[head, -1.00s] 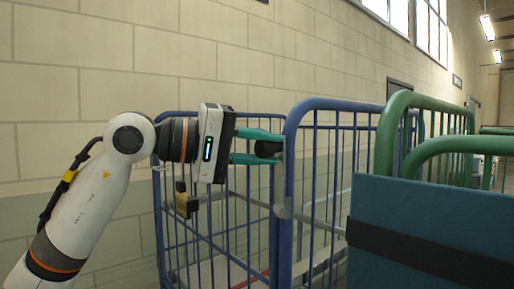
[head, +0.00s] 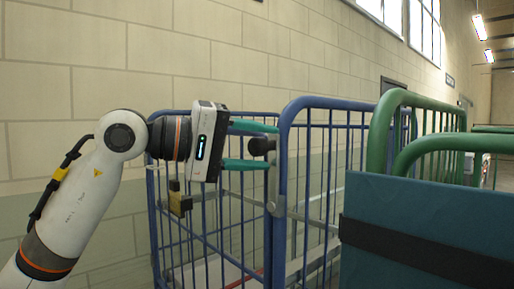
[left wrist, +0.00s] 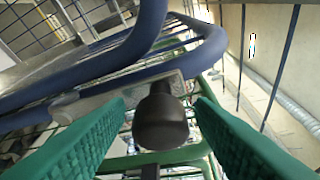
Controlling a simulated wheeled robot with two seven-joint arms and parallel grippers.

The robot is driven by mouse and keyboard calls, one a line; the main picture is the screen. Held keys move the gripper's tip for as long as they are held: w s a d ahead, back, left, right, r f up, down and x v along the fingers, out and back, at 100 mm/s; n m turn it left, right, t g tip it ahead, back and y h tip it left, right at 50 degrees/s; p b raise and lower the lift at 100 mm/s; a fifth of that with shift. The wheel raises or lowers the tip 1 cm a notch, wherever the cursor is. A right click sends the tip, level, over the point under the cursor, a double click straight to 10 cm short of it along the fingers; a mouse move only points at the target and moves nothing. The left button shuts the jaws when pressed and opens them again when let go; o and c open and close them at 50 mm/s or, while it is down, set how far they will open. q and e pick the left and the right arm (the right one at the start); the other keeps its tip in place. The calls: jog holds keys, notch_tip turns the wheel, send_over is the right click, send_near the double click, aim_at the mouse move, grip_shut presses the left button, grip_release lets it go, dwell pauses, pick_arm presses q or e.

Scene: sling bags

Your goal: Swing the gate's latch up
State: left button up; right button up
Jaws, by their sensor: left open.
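The gate is a blue tubular frame with bars (head: 282,180) at the near end of a blue cage. Its latch shows as a black knob (head: 261,146) at the gate's edge, with a grey metal bracket (head: 276,207) lower down. My left gripper (head: 271,146) is open, one teal finger above the knob and one below. In the left wrist view the knob (left wrist: 160,118) lies between the two spread fingers (left wrist: 160,125), with a gap on each side. A grey metal plate (left wrist: 100,101) shows behind the knob. My right gripper is not in view.
A brass-coloured padlock-like piece (head: 180,200) hangs on the cage below my left wrist. Green tubular frames (head: 380,125) and a dark teal panel with a black strap (head: 430,215) stand close at the right. A block wall (head: 120,50) runs behind.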

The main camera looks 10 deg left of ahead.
pick_arm(q)
jog(key=b+v, duration=0.3)
jog(key=v, duration=0.9)
jog(key=shift+d, duration=0.1)
